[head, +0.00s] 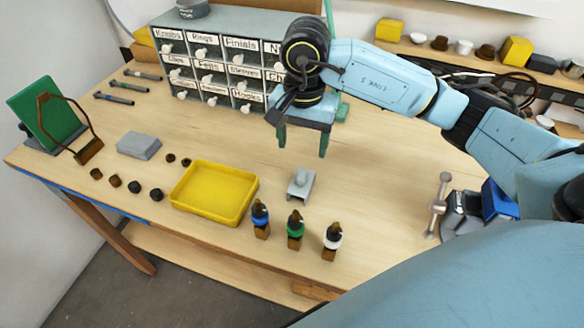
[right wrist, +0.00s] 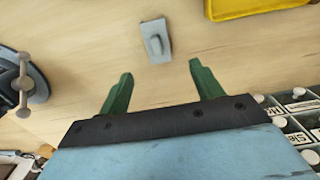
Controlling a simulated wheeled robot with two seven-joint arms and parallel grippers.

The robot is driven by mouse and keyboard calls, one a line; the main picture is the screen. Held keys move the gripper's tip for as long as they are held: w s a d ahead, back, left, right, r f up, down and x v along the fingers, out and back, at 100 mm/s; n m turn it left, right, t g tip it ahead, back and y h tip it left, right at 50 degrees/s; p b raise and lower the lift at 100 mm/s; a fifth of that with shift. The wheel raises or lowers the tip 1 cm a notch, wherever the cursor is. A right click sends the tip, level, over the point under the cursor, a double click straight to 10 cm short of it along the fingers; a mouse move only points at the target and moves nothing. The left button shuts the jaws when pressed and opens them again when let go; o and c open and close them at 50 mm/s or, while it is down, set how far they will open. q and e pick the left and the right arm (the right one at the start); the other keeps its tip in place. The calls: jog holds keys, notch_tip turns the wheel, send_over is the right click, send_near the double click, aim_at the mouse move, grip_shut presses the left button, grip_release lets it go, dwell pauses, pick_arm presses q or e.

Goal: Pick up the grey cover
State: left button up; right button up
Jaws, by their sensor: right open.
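The grey cover (head: 301,184), a small flat grey piece with a raised knob, lies on the wooden table to the right of the yellow tray. It also shows in the right wrist view (right wrist: 156,41), ahead of the fingertips and roughly between their lines. My right gripper (head: 302,147) points down above the table, behind the cover in the head view and apart from it. Its green fingers (right wrist: 161,70) are spread with nothing between them. My left gripper is not in view.
The yellow tray (head: 178,202) is left of the cover. Small upright pieces with blue (head: 260,216), green (head: 295,227) and white (head: 333,238) bands stand in front. A drawer cabinet (head: 228,72) stands behind; a vise (head: 460,214) is right. A grey block (head: 139,145) lies left.

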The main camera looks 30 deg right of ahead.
send_over(302, 176)
notch_tip(302, 176, down, 5)
jog(key=shift+d+r, duration=0.1)
notch_tip(302, 176, down, 2)
notch_tip(302, 176, down, 4)
jog(key=shift+r+p, duration=0.2)
jog(key=shift+p, duration=0.35)
jog(key=shift+f, duration=0.4)
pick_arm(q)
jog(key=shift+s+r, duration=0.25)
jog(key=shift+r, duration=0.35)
pick_arm(e)
jog(key=c, duration=1.1)
